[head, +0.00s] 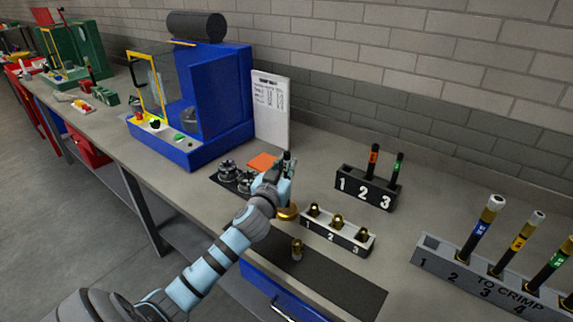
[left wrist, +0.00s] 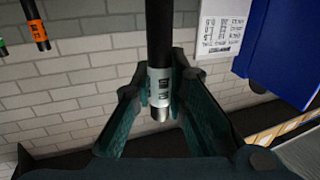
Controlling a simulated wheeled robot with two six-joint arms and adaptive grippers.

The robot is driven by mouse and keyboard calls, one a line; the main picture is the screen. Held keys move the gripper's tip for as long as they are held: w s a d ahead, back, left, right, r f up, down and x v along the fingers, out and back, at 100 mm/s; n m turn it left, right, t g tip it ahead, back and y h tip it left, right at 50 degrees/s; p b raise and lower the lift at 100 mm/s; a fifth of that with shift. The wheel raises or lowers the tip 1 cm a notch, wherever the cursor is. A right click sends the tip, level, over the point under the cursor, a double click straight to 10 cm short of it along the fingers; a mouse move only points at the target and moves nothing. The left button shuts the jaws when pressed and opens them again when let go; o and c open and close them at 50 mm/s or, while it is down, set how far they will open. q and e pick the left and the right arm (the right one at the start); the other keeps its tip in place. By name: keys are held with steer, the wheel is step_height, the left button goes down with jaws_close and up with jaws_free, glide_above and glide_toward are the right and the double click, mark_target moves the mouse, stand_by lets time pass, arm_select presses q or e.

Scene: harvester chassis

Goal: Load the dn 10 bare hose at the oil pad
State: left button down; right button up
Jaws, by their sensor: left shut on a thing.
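My left gripper (head: 284,172) is shut on a black hose, whose dark upper end (head: 288,156) shows above the fingers in the head view. In the left wrist view the hose (left wrist: 159,35) stands between the two green-lined fingers, with a white printed band and a bare metallic end; the print is too small to read. The gripper is above the bench, beside a flat orange square (head: 262,161) and a round copper-coloured dish (head: 288,213). I cannot tell which of these is the oil pad. The arm partly hides the dish.
A black 1-2-3 holder (head: 365,200) carries two hoses. A lower 1-2-3 block (head: 337,246) holds brass fittings, and another fitting (head: 297,250) stands on the dark mat (head: 340,284). The "TO CRIMP" rack (head: 478,281) is at right. A blue machine (head: 222,95) stands behind left.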

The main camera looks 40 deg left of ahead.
mark_target(287, 153)
arm_select(q)
steer(key=shift+r, duration=0.1)
steer(key=shift+f+b, duration=0.5)
steer(key=shift+f, duration=0.1)
stand_by(1.5)
steer(key=shift+r, duration=0.1)
step_height(287, 153, up, 7)
steer(key=p, duration=0.6)
steer(key=shift+r+p, duration=0.1)
steer(key=shift+p, duration=0.2)
